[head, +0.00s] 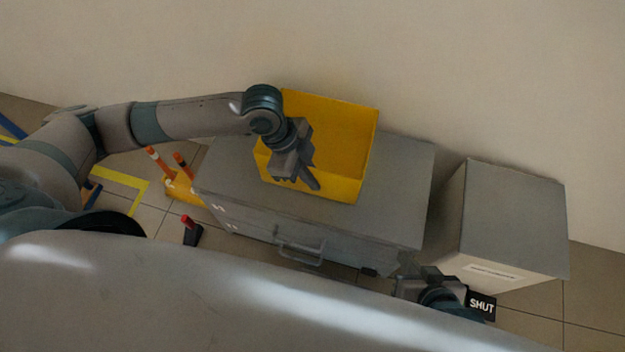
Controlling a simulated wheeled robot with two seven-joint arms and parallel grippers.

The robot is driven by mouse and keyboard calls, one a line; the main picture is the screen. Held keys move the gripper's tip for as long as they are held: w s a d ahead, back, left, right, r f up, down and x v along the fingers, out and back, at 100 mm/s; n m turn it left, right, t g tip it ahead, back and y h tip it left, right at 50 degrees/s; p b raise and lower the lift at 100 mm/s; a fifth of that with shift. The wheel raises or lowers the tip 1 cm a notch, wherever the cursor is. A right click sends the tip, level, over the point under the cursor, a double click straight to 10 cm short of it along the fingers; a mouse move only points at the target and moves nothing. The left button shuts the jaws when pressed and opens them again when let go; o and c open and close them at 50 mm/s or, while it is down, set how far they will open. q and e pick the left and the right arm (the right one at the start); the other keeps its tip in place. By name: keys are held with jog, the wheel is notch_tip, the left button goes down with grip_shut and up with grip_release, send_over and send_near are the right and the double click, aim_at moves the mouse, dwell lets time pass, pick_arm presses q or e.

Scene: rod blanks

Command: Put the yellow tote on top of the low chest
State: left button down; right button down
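The yellow tote (345,130) sits on top of the grey low chest (405,165), toward the back and middle of its top. The tote looks upright, its open side facing up, and I see nothing inside. My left gripper (293,183) is over the tote's near left part, its fingers pointing down and spread apart. It hides part of the near wall, so contact with the tote is unclear. My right gripper (388,278) is low by the chest's front right corner, partly hidden by my body; its fingers are not clear.
A pale grey box-like cabinet (515,215) stands right of the chest, with a gap between. A black sign reading SHUT (481,306) is near my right wrist. Orange-and-white posts (158,163) on a yellow base and a red-topped item (190,230) stand left. The wall is behind.

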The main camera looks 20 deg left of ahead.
pick_arm(q)
jog(key=shift+f, duration=0.85)
jog(key=c, duration=2)
grip_release()
